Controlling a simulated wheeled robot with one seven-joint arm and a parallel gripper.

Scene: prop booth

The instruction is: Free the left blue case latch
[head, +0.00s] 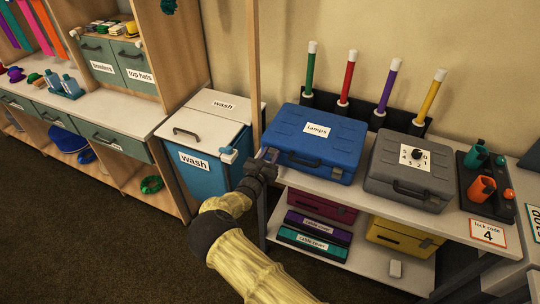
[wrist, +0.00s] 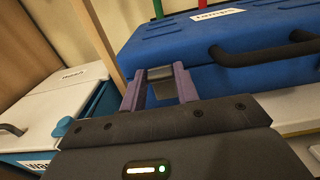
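The blue case (head: 340,130), labelled "lamps", lies closed on the bench top, with a dark handle on its front. It also fills the upper right of the wrist view (wrist: 240,38). Its left latch (wrist: 160,82) is a dark grey tab at the case's front left. My gripper (head: 268,155) is at that front left corner. In the wrist view, its two purple fingers (wrist: 160,90) stand on either side of the latch and look in contact with it. A grey right latch (head: 336,173) shows right of the handle. The gripper mostly hides the left latch in the head view.
A grey case (head: 405,185) with a number dial stands right of the blue case. A wooden post (head: 253,70) rises close to my gripper's left. A blue-and-white wash bin (head: 203,150) stands left of it. Coloured tubes (head: 347,78) stand in a rack behind the cases.

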